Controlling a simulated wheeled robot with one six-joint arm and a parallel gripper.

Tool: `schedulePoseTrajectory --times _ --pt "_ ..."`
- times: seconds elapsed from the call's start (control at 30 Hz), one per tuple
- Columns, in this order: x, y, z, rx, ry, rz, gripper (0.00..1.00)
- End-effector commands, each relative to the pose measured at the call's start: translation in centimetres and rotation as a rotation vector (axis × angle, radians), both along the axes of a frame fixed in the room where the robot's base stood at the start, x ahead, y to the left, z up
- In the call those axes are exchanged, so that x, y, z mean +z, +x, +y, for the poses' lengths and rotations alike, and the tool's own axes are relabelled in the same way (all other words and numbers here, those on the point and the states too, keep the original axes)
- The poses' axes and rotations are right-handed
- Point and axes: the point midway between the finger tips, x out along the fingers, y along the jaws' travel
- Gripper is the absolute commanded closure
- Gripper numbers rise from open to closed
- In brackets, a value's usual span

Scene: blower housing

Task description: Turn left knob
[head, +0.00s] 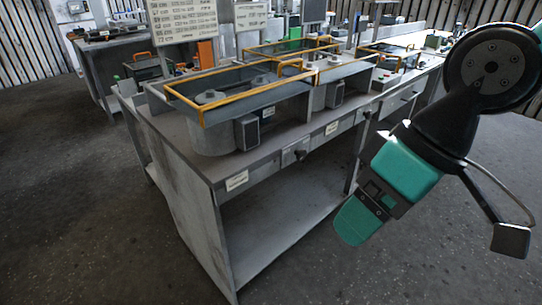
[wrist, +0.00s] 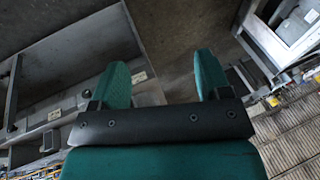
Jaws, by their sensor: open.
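The left knob (head: 300,155) is a small dark knob on the front panel of the grey workbench (head: 190,155), between two pale labels. A second knob (head: 367,114) sits farther right along the same panel. My gripper (head: 357,222) hangs in front of the bench, right of and below the left knob in the head view, and apart from it. In the wrist view my gripper (wrist: 164,75) shows two green fingers spread wide with nothing between them. The bench front runs along the left of that view; a dark shape (wrist: 48,140) there may be a knob, but I cannot tell which.
Blower housings with yellow-orange frames (head: 240,95) stand on the bench top. A motor-like box (head: 247,132) sits at its front edge. A lower shelf (head: 265,225) spans beneath the panel. The floor (head: 430,245) in front of the bench is clear. Another bench (head: 100,75) stands behind left.

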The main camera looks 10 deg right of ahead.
Motion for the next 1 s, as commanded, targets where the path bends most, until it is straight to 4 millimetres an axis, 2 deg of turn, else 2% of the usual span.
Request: schedulePoseTrajectory --times 0.03,0.17,0.33,0.47,0.6,0.7,0.8,0.9,1.0 --pt "-2.5 1.3 0.3 -0.024 0.032 -0.008 0.29" --pt "-7.2 6.5 1.5 -0.095 0.172 -0.066 0.29" --pt "-13.3 14.9 1.6 -0.232 0.408 -0.169 0.29" --pt "-17.6 21.2 -0.4 -0.361 0.589 -0.258 0.29" --pt "-22.1 27.2 -4.6 -0.518 0.776 -0.362 0.29" --pt "-24.7 30.3 -8.1 -0.621 0.888 -0.432 0.29" --pt "-26.5 32.3 -11.2 -0.705 0.973 -0.489 0.29" --pt "-27.5 33.4 -13.5 -0.761 1.029 -0.526 0.29" --pt "-27.8 34.0 -14.6 -0.790 1.058 -0.547 0.29"
